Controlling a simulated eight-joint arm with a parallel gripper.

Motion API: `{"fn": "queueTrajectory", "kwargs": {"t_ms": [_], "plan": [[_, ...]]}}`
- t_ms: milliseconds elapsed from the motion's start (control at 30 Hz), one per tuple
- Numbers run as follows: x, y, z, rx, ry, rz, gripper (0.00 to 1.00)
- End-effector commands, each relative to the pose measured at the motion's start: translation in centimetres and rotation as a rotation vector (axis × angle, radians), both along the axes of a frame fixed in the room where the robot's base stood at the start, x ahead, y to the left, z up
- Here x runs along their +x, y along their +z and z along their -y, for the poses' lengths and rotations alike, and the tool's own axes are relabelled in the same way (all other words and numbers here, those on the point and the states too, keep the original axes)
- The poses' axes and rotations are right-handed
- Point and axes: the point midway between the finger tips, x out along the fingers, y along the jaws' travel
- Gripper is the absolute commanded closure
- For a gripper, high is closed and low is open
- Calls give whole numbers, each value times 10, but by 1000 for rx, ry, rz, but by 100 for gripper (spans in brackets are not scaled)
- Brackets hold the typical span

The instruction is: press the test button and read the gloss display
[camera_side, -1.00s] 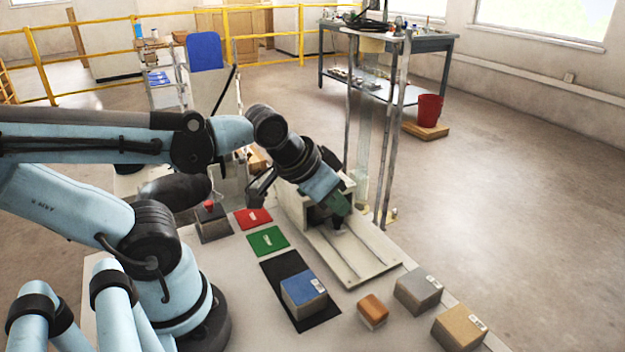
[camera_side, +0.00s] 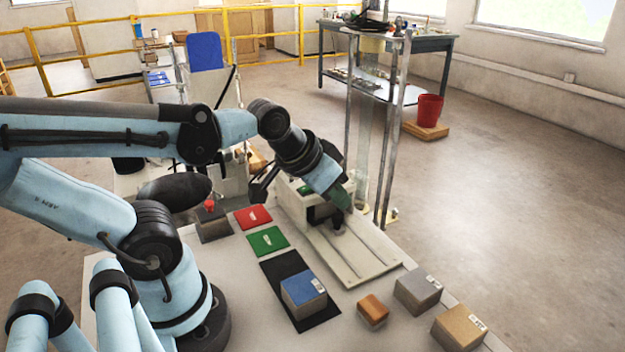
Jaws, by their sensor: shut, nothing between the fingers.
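An off-white tester (camera_side: 294,207) with a long railed bed (camera_side: 352,262) stands at the middle of the bench. A small green patch, possibly the gloss display, shows on its top (camera_side: 305,189); no reading is legible. My gripper (camera_side: 338,225) is shut and empty, pointing down at the right front of the tester housing, over the bed. I cannot tell if it touches anything. A red button (camera_side: 209,205) sits on a grey box (camera_side: 213,228) left of the tester, away from my gripper. I cannot tell which button is the test button.
Red (camera_side: 253,217) and green (camera_side: 268,241) cards lie left of the tester. A blue block (camera_side: 303,296) rests on a black mat (camera_side: 279,271). Orange (camera_side: 372,310), grey (camera_side: 418,291) and tan (camera_side: 458,327) blocks stand at front right. Metal posts (camera_side: 386,150) rise behind.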

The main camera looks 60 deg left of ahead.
Motion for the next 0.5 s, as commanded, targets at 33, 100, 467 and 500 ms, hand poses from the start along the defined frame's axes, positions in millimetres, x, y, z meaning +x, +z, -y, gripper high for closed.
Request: {"fn": "queueTrajectory", "kwargs": {"t_ms": [33, 100, 467, 500], "plan": [[7, 5, -9, -22, 42, 5, 100], [17, 13, -23, -65, 110, 14, 100], [70, 54, -144, -332, 538, 125, 100], [73, 57, -158, -357, 577, 141, 100]]}}
